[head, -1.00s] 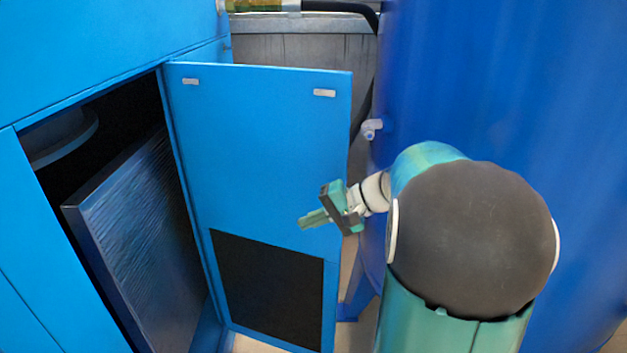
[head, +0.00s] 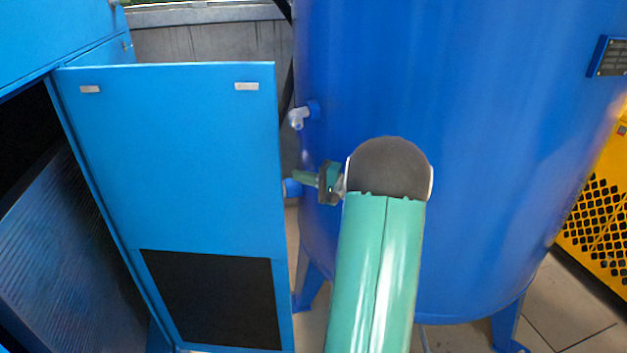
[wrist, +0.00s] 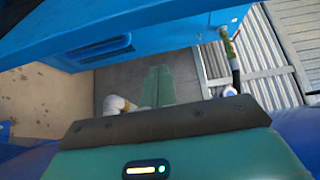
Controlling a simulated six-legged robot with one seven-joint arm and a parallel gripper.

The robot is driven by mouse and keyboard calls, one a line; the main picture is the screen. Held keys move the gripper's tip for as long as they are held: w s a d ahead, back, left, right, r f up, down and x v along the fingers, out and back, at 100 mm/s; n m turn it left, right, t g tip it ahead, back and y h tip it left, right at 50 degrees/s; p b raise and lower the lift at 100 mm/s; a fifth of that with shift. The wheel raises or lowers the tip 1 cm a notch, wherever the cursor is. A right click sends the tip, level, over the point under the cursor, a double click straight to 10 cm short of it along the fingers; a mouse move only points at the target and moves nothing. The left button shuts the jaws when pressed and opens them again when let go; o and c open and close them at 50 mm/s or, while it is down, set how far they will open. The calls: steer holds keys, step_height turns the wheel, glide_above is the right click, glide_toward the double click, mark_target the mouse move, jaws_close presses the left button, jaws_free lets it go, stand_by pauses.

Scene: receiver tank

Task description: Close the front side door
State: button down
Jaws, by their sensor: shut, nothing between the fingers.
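The front side door (head: 175,160) is a blue panel with two small pale latches at its top and a black panel low down. It stands open, swung out from the blue cabinet (head: 22,48), whose dark inside shows at left. My gripper (head: 297,177) is shut and empty, just right of the door's free edge, between door and tank. In the wrist view my shut fingers (wrist: 158,87) point past a blue panel (wrist: 120,38) with a slot, probably the door. I cannot tell whether the fingertips touch the door.
The large blue tank (head: 480,150) stands close on the right, with a pale valve (head: 298,116) near my gripper. A yellow perforated machine (head: 595,215) is at far right. A grey wall (head: 205,42) stands behind. The tiled floor (head: 570,300) shows at lower right.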

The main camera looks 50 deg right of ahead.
steer(key=a, duration=0.4)
steer(key=shift+w+a, duration=0.2)
steer(key=shift+w, duration=0.2)
steer(key=shift+a, duration=0.1)
